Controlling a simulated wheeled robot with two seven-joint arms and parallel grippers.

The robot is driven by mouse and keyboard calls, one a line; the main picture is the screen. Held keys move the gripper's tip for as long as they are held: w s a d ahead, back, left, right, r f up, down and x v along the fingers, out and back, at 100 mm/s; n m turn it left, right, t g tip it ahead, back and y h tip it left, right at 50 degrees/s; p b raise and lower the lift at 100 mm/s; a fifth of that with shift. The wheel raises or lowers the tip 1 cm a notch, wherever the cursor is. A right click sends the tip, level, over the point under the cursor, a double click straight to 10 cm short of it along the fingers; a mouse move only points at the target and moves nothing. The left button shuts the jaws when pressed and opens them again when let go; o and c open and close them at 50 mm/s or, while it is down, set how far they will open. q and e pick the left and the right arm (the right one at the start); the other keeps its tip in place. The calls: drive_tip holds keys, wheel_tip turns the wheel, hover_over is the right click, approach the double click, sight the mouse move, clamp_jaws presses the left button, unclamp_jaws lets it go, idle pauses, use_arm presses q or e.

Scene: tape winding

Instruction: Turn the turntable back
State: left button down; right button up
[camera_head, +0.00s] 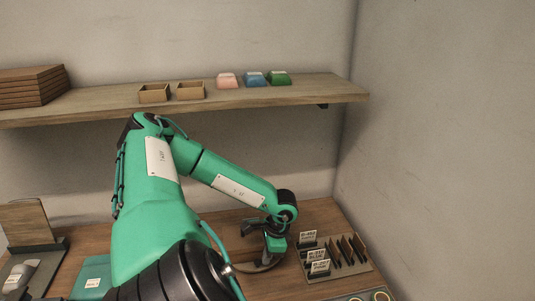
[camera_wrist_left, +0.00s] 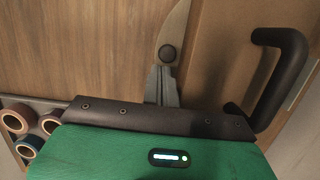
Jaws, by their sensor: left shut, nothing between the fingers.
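My left arm reaches up and over, then down to the table. Its gripper (camera_head: 275,245) is low over the wooden table, partly covered by my own arm. In the left wrist view the grey fingers (camera_wrist_left: 163,82) are together and empty. Their tips are at a dark round knob (camera_wrist_left: 168,53) on a narrow pale pointed strip; whether they touch is unclear. A dark bent handle (camera_wrist_left: 290,75) stands to the right of the fingers. I cannot clearly make out the turntable; a curved dark-edged piece (camera_head: 262,267) under the gripper may be part of it. My right gripper is out of view.
A rack (camera_head: 340,262) with labelled cards and dark slats stands right of the gripper. Tape rolls (camera_wrist_left: 16,119) show at the left wrist view's lower left. Small boxes and coloured blocks sit on the wall shelf (camera_head: 330,91). A grey stand (camera_head: 40,255) is at far left.

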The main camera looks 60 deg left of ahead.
use_arm(q)
drive_tip(key=a+p+v, duration=0.1)
drive_tip(key=p+v, duration=0.7)
drive_tip(key=v, duration=0.5)
drive_tip(key=shift+d+r, duration=0.4)
drive_tip(key=shift+d, duration=0.1)
drive_tip(key=shift+w+f, duration=0.1)
drive_tip(key=shift+w, duration=0.05)
